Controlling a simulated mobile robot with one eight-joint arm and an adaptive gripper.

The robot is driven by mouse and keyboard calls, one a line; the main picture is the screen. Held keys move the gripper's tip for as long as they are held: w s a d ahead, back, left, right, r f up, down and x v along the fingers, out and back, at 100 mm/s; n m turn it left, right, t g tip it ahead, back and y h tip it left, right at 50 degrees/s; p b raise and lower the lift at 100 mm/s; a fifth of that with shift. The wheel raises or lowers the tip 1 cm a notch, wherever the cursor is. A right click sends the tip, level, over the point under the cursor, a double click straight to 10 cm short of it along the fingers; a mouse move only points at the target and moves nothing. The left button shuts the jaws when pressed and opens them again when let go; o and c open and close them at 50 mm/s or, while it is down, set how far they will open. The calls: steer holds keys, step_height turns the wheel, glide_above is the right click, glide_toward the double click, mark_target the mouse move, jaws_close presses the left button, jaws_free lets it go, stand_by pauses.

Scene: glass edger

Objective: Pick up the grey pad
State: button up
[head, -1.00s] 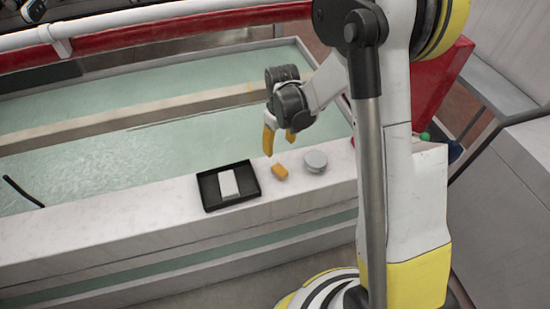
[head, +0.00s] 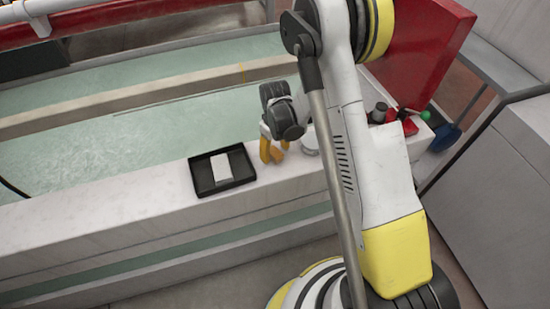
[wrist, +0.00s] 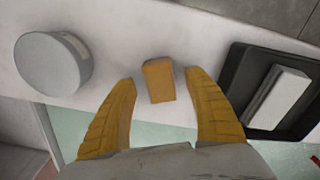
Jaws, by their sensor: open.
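My gripper (head: 272,153) is low over the white ledge, its yellow fingers open and pointing down. In the wrist view, the gripper (wrist: 160,78) has an orange block (wrist: 159,80) between its fingertips, with a gap on each side. A pale grey-white rectangular block (head: 222,167) lies in the black tray (head: 197,178); it also shows in the wrist view (wrist: 280,98), right of the fingers. A round grey disc (wrist: 53,63) stands on the ledge left of the fingers. In the head view my arm partly hides the disc (head: 309,142). I cannot tell which one is called the grey pad.
The white ledge (head: 110,212) runs along a trough with a pale green floor (head: 110,145). Several small items, including a red one (head: 409,127), stand at the ledge's right end. A red panel (head: 425,50) rises behind them.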

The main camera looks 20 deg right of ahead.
steer(key=shift+f, duration=0.4)
steer(key=shift+r, duration=0.1)
steer(key=c, duration=1)
